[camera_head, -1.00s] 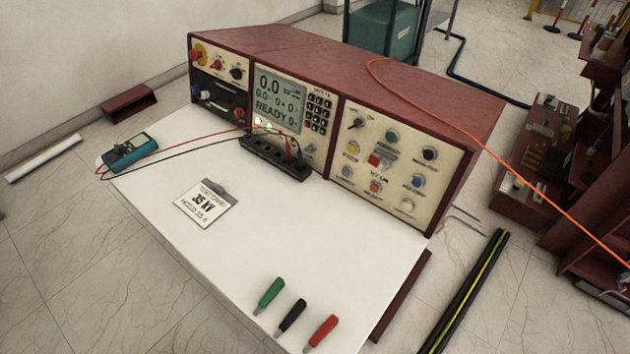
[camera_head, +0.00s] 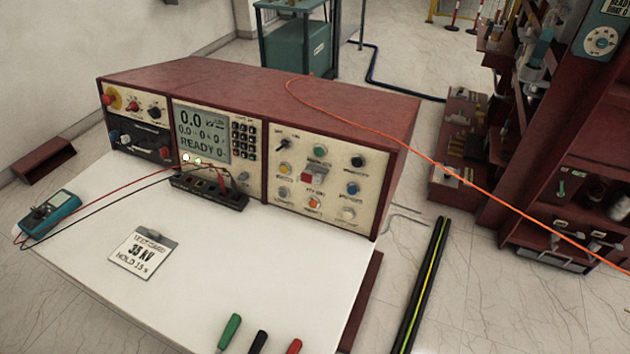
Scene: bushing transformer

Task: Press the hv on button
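The red test console (camera_head: 250,95) stands on the white table, its cream right panel (camera_head: 275,195) carrying several coloured buttons and a switch. A red square button (camera_head: 307,176) sits near the panel's middle, with a grey-white piece beside it. A small label that seems to read "HV ON" lies just below it, above an orange-red round button (camera_head: 314,203). I cannot tell which of the two it names. The display (camera_head: 202,133) shows 0.0 and READY. Neither of my grippers is in view.
The white table (camera_head: 210,265) holds a teal meter (camera_head: 48,213), a 35 kV card (camera_head: 143,255), a black terminal block (camera_head: 208,190) and green, black and red probes at the front. An orange cable (camera_head: 400,148) runs over the console to the right.

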